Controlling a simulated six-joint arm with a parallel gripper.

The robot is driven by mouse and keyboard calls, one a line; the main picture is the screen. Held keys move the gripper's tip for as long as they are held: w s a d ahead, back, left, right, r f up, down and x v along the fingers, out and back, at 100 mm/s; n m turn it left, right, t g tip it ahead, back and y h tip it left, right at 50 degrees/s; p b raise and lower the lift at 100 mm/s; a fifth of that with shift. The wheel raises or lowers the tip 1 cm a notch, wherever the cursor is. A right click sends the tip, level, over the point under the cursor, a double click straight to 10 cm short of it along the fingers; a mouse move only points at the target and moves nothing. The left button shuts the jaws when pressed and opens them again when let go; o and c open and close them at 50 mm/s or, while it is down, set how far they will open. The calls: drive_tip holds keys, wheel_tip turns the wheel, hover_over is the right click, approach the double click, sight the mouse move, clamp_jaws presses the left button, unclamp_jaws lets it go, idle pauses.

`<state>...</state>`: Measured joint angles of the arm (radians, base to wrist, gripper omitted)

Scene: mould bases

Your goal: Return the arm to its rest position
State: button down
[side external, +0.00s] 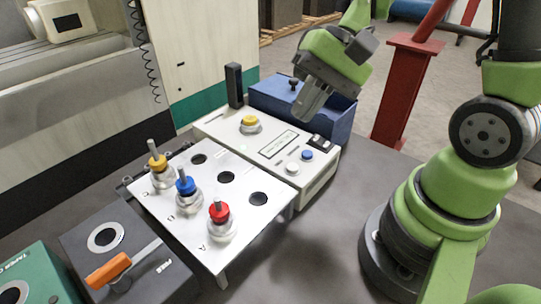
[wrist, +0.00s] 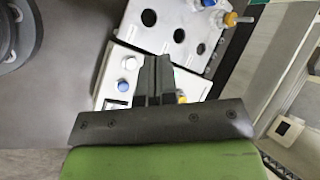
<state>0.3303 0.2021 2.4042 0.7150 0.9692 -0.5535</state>
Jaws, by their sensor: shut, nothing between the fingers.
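My gripper (side external: 312,101) is up in the air above the blue bin and the back of the control box in the side external view. In the wrist view its fingers (wrist: 153,80) are together with nothing between them. My gripper is apart from everything below it. Holders with yellow (side external: 158,166), blue (side external: 186,187) and red (side external: 219,213) collars stand upright in the front row of the white rack (side external: 160,209). The rack's back row shows empty dark holes.
The white control box (side external: 222,133) carries a yellow-topped part (side external: 250,122) and white and blue buttons. A blue bin (side external: 268,92) and black upright block (side external: 234,86) stand behind. A red post (side external: 401,90) rises at the right. An orange-handled fixture (side external: 108,271) is front left. Grey table (side external: 335,235) is clear at centre right.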

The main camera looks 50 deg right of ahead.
drive_tip(key=s+r+n+t+h, duration=0.4)
drive_tip(key=s+r, duration=0.3)
drive_tip(key=r, duration=0.3)
drive_tip(key=shift+s+d+r+n+t+h, duration=0.25)
drive_tip(key=shift+s+r+n+t+h, duration=0.15)
drive_tip(key=shift+n+h, duration=0.25)
